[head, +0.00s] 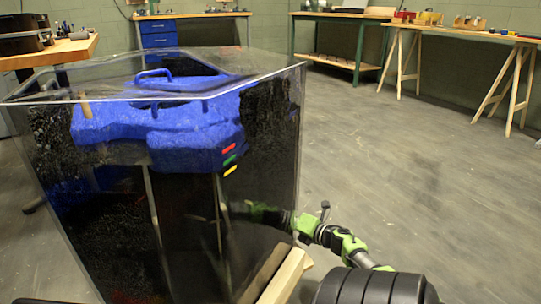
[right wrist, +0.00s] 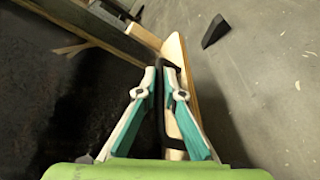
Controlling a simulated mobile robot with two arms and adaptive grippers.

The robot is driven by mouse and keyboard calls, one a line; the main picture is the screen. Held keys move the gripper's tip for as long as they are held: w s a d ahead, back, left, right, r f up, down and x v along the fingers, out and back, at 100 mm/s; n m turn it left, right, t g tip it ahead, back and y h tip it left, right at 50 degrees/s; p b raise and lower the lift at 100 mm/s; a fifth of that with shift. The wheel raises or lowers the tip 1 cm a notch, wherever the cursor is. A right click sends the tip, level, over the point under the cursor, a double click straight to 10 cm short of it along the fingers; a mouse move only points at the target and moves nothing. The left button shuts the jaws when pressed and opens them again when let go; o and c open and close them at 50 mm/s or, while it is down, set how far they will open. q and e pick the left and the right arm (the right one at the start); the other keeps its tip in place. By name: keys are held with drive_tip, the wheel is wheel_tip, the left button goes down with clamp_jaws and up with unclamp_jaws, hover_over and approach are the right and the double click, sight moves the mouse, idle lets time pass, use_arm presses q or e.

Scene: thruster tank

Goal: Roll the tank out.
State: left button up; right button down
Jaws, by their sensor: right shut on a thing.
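The tank (head: 270,115), a large clear-walled box with dark sides, fills the left of the head view. A blue machine (head: 190,125) with a top handle and red, green and yellow marks shows inside. My right gripper (right wrist: 160,72) is shut on a thin black handle (right wrist: 161,112) beside a pale wooden edge (right wrist: 181,85) in the right wrist view. In the head view my right arm reaches from the lower right to the tank's lower right side, where my right gripper (head: 262,212) shows only dimly. My left gripper is not in view.
A dark wedge (right wrist: 215,31) lies on the floor by the wooden edge. Wooden beams (head: 285,278) show at the tank's base. Workbenches (head: 340,63) and a trestle table (head: 470,33) line the back. The grey floor (head: 400,150) right of the tank is clear.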

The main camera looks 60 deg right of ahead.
drive_tip(key=shift+w+a+f+n+y, duration=0.15)
drive_tip(key=shift+w+a, duration=0.15)
drive_tip(key=shift+a, duration=0.3)
drive_tip(key=shift+w+a+n+y, duration=0.15)
drive_tip(key=shift+w+a, duration=0.15)
drive_tip(key=shift+a, duration=0.25)
drive_tip(key=c, duration=2.4)
unclamp_jaws()
drive_tip(key=shift+w+a, duration=0.1)
drive_tip(key=shift+c, duration=0.2)
drive_tip(key=shift+w+a+f, duration=0.1)
drive_tip(key=shift+w+a, duration=0.1)
drive_tip(key=shift+w, duration=0.2)
drive_tip(key=shift+s+d, duration=0.4)
drive_tip(key=shift+s, duration=0.2)
drive_tip(key=v, duration=1.1)
drive_tip(key=shift+s, duration=0.2)
drive_tip(key=shift+a, duration=0.15)
